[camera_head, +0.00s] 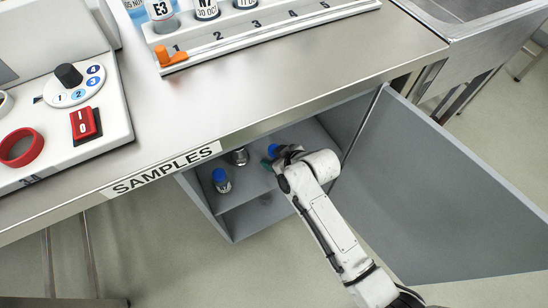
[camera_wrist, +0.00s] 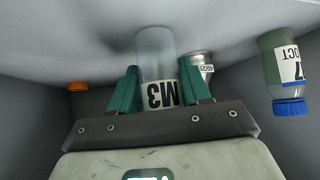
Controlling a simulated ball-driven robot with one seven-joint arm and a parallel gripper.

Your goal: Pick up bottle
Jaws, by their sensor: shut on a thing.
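In the wrist view the green fingers of my gripper (camera_wrist: 160,90) are closed around a clear bottle (camera_wrist: 156,52) with a white label reading M3, upside down in this picture. The bottle's far end is at the pale shelf surface; I cannot tell whether it touches. In the head view my gripper (camera_head: 270,162) is inside the open cabinet under the counter, and a blue cap (camera_head: 273,150) shows beside it. The rest of the held bottle is mostly hidden there by my arm.
Another blue-capped bottle (camera_head: 222,182) and a metal container (camera_head: 239,156) stand left of my gripper on the shelf. An orange object (camera_wrist: 77,86) shows in the wrist view. The open door (camera_head: 450,190) is at right; the SAMPLES counter edge (camera_head: 165,172) is above.

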